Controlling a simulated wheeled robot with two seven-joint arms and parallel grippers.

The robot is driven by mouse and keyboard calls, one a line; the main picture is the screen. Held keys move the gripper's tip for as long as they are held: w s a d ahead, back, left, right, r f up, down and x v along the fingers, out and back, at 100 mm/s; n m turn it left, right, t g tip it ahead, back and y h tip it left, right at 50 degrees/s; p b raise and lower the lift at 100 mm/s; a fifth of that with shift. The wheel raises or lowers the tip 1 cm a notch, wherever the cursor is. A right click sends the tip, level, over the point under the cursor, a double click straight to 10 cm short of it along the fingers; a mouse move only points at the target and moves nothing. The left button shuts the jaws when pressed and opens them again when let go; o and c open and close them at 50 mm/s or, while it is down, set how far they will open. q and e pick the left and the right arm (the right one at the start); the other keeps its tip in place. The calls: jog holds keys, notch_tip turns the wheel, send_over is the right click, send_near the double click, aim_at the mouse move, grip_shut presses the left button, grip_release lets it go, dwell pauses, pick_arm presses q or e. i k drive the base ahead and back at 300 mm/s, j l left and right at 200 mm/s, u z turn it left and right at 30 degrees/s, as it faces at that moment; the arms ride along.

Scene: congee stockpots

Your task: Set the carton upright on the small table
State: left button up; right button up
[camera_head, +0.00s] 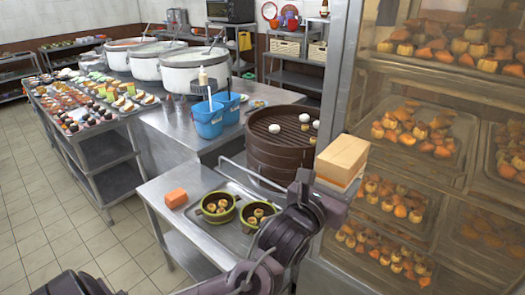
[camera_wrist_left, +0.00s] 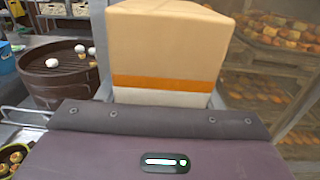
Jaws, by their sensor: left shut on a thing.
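The carton (camera_head: 342,158) is a tan box with an orange band and a white lower part. It is held in the air in front of the glass cabinet, right of the steamer. My left gripper (camera_head: 333,188) is shut on its lower part; the fingertips are mostly hidden. In the left wrist view the carton (camera_wrist_left: 168,45) stands beyond the gripper's dark housing, tan part up, looking about upright. A small steel table (camera_head: 185,235) is at the lower middle, left of and below the carton. My right gripper is not in view.
On the small table are an orange block (camera_head: 176,198) and two green pots (camera_head: 217,207) of food on a tray. A brown steamer (camera_head: 277,150) stands behind. The glass cabinet (camera_head: 335,75) is close on the right. Bare steel shows at the table's front left.

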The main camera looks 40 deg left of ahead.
aim_at(165, 185)
jog(key=j, duration=0.45)
jog(key=j+u, duration=0.15)
jog(key=j, duration=0.25)
jog(key=i+j, duration=0.15)
jog(key=j, duration=0.3)
jog(key=j+u, duration=0.15)
jog(key=j, duration=0.3)
jog(key=i+j, duration=0.1)
jog(key=j, duration=0.3)
jog(key=i+j+u, duration=0.15)
jog(key=j, duration=0.7)
jog(key=i+j+u, duration=0.15)
jog(key=j, duration=0.25)
